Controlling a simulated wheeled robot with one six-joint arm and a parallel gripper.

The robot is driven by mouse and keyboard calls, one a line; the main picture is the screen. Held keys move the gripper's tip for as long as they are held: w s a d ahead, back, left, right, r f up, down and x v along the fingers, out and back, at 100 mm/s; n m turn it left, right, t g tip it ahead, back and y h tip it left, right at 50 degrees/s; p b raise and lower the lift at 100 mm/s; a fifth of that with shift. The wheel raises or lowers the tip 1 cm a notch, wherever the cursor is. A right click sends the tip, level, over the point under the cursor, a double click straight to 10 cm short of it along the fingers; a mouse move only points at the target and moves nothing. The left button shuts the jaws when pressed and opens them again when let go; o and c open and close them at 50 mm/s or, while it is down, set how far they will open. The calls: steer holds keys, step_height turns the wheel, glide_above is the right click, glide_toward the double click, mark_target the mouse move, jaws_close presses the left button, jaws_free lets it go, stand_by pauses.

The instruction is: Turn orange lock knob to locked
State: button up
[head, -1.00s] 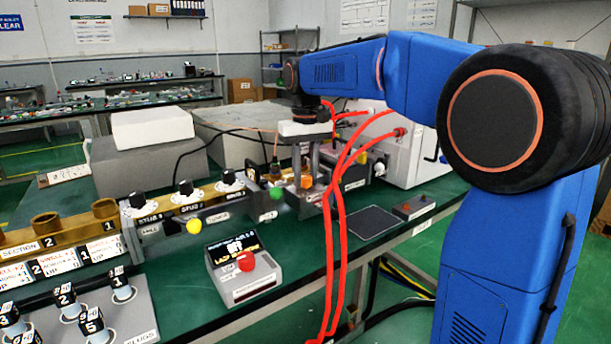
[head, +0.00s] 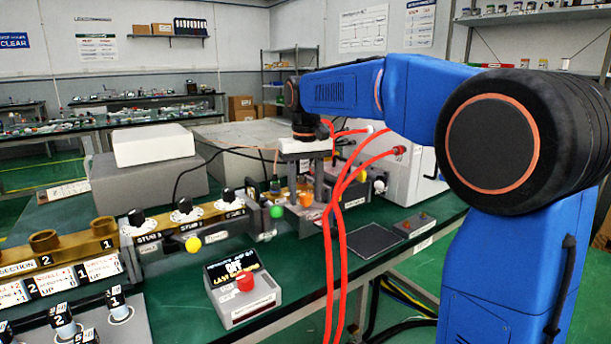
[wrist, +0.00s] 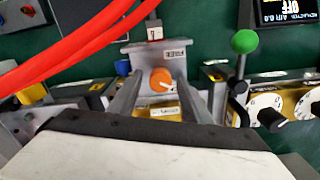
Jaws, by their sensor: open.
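The orange lock knob (wrist: 161,80) shows in the wrist view on a grey metal block, with a white mark on its face. It also shows in the head view (head: 306,199), small, below my gripper. My gripper (wrist: 160,86) is open, with one finger on each side of the knob. Small gaps seem to show between the fingers and the knob, though contact is hard to judge.
A green ball-topped lever (wrist: 244,42) stands close right of my gripper in the wrist view, beside white dials (wrist: 266,110). Red hoses (wrist: 75,55) cross at the left. A grey box with a red button (head: 245,283) sits in front on the green bench.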

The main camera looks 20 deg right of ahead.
mark_target(308, 195)
step_height(308, 195, up, 17)
stand_by(0.5)
steer(key=shift+s, duration=0.1)
steer(key=s+d+f+t, duration=0.2)
steer(key=s+d+f, duration=0.1)
steer(key=s+f, duration=1.3)
steer(key=s+d+f+t, duration=0.2)
steer(key=s+d+f, duration=0.1)
steer(key=s+f, duration=1.4)
steer(key=shift+d+t, duration=0.4)
